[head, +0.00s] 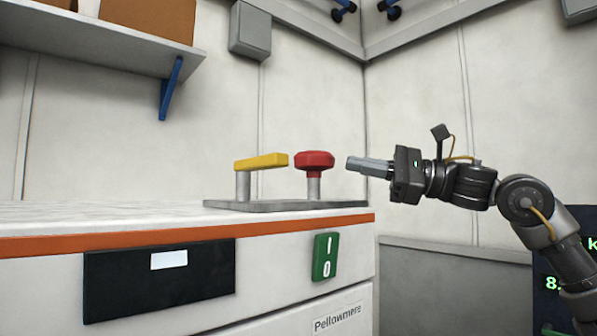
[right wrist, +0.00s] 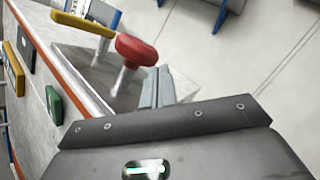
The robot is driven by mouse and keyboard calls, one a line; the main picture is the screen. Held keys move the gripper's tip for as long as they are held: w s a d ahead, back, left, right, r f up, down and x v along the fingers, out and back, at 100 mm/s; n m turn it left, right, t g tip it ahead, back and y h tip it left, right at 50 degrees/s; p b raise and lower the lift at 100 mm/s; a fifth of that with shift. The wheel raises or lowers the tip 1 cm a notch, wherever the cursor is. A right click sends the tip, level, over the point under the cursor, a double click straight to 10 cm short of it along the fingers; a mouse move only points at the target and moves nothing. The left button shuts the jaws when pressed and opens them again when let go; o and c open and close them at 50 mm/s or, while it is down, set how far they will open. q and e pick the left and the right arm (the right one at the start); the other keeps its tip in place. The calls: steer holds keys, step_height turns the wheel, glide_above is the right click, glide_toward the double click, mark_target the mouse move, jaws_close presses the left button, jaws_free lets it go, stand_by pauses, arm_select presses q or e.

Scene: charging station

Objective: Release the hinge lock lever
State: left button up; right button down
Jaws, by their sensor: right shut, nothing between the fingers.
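The yellow lever (head: 262,161) stands on a grey post on a metal plate (head: 325,204) on the counter top. It also shows in the right wrist view (right wrist: 84,24). A red knob (head: 314,160) on its own post stands on the same plate, right of the lever; the right wrist view shows it too (right wrist: 136,50). Which of the two is the hinge lock lever is not marked. My right gripper (head: 350,163) is shut and empty, to the right of the red knob and apart from it, pointing left at about knob height. My left gripper is not in view.
The counter (head: 120,216) has an orange edge strip. Its front carries a black panel (head: 160,283), a green I/0 switch (head: 325,257) and a "Pellowmere" label (head: 337,318). A shelf (head: 100,45) with boxes hangs at upper left. The counter top left of the lever is clear.

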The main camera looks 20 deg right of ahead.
steer(key=s+a+n+g+h, duration=0.1)
steer(key=s+n+g, duration=0.1)
steer(key=s+n, duration=0.7)
steer(key=shift+s+a+f+n+g, duration=0.15)
steer(key=shift+s+f+n+g, duration=0.2)
steer(key=shift+n, duration=0.45)
steer(key=shift+w, duration=0.15)
steer(key=p+x, duration=0.3)
steer(key=x, duration=0.6)
steer(key=shift+a, duration=0.15)
steer(key=a, duration=0.1)
steer(key=a+p, duration=0.1)
steer(key=a, duration=0.1)
steer(key=shift+s+a+p, duration=0.15)
steer(key=shift+s+p, duration=0.15)
steer(key=shift+p, duration=0.05)
steer(key=shift+s+a, duration=0.3)
steer(key=shift+a, duration=0.15)
steer(key=shift+a+f, duration=0.1)
